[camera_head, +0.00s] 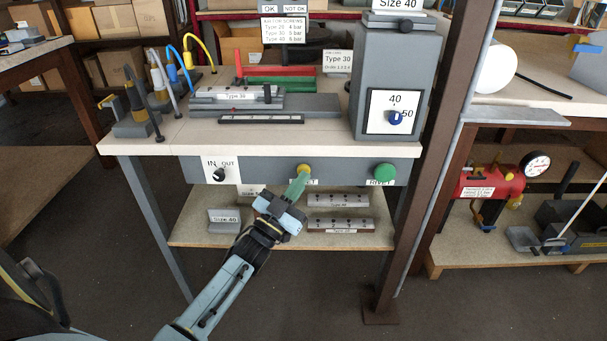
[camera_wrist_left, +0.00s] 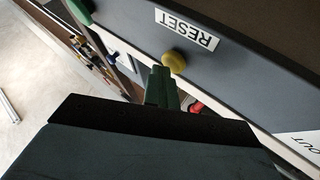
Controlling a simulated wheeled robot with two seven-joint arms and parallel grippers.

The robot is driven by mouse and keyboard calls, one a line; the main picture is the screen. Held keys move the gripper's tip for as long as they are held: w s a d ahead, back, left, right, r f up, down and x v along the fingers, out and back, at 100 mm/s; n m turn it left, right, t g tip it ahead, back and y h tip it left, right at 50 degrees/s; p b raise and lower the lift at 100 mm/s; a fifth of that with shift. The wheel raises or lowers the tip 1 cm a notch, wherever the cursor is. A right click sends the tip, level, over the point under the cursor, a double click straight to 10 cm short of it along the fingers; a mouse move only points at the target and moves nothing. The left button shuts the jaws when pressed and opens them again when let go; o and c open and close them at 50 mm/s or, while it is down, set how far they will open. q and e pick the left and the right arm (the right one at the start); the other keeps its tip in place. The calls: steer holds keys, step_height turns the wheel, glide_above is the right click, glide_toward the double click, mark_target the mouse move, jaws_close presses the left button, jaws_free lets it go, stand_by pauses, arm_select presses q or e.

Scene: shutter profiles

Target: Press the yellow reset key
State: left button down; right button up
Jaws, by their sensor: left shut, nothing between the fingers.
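The yellow reset key (camera_head: 304,169) is a round button on the grey front panel of the workbench, between the IN/OUT switch and the green key. It also shows in the left wrist view (camera_wrist_left: 174,62) beside the RESET label (camera_wrist_left: 188,30). My left gripper (camera_head: 300,180) is shut and empty, its green fingers pointing up at the yellow key. In the left wrist view the fingertips (camera_wrist_left: 160,72) are right at the key's edge; I cannot tell whether they touch it. The fingers partly cover the RESET label in the head view. My right gripper is not in view.
The green rivet key (camera_head: 384,172) is to the right and the IN/OUT switch (camera_head: 219,174) to the left on the same panel. The bench top (camera_head: 330,128) overhangs above. A lower shelf (camera_head: 195,233) with metal profiles lies below. A brown post (camera_head: 425,150) stands at right.

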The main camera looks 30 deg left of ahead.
arm_select(q)
steer(key=shift+s+d+p, duration=0.55)
steer(key=shift+s+p, duration=0.05)
steer(key=shift+s, duration=0.25)
steer(key=shift+s+d+p, duration=0.45)
steer(key=shift+s, duration=0.25)
steer(key=shift+s+d+p, duration=0.4)
steer(key=shift+s, duration=0.35)
steer(key=shift+s+d+p, duration=0.45)
steer(key=shift+s, duration=0.25)
steer(key=shift+r, duration=0.1)
